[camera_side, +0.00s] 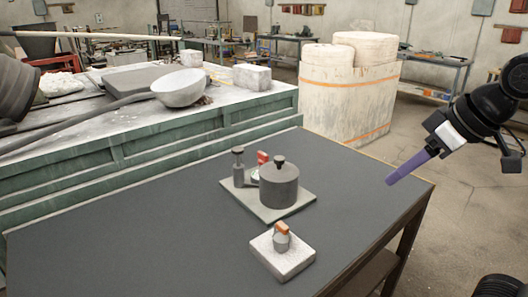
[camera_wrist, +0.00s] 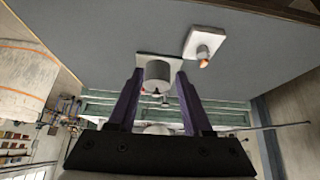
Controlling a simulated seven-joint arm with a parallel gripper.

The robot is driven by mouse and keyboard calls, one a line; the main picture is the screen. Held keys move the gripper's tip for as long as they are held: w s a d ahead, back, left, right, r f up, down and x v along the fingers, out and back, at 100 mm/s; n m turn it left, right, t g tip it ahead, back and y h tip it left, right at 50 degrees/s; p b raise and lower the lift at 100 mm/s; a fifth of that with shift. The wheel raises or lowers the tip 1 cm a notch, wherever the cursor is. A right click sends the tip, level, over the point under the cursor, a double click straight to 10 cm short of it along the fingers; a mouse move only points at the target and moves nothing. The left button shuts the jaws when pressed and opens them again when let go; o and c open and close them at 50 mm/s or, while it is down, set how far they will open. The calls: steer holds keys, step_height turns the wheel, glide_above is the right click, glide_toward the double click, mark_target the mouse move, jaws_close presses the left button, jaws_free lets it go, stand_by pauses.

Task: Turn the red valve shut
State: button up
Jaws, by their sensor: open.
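A small red part (camera_side: 263,157) shows behind a dark grey cylinder (camera_side: 279,186) on a light board (camera_side: 252,206); the cylinder hides some of it. A white block (camera_side: 284,262) nearer the camera carries a grey stub with an orange-red handle (camera_side: 282,228). I cannot tell for certain which is the red valve. My gripper (camera_side: 390,181), with purple fingers, is near the table's right corner, apart from both. In the wrist view its fingers (camera_wrist: 158,73) are spread with nothing held; the cylinder (camera_wrist: 158,70) shows beyond them, and the block (camera_wrist: 205,42) and orange handle (camera_wrist: 204,63) to the right.
A grey post (camera_side: 238,168) with a dark knob stands on the board left of the cylinder. The dark table (camera_side: 130,235) is clear around both pieces. Behind it is a green-sided bench (camera_side: 150,150) with a white bowl (camera_side: 180,88). A large pale drum (camera_side: 345,95) stands behind.

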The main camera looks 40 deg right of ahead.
steer(key=w+r, duration=0.8)
steer(key=w, duration=0.3)
steer(key=g, duration=0.2)
glide_above(263, 153)
steer(key=s, duration=0.6)
step_height(263, 153, down, 12)
steer(key=shift+m, duration=0.3)
steer(key=x, duration=1.3)
steer(key=shift+w, duration=0.15)
jaws_close()
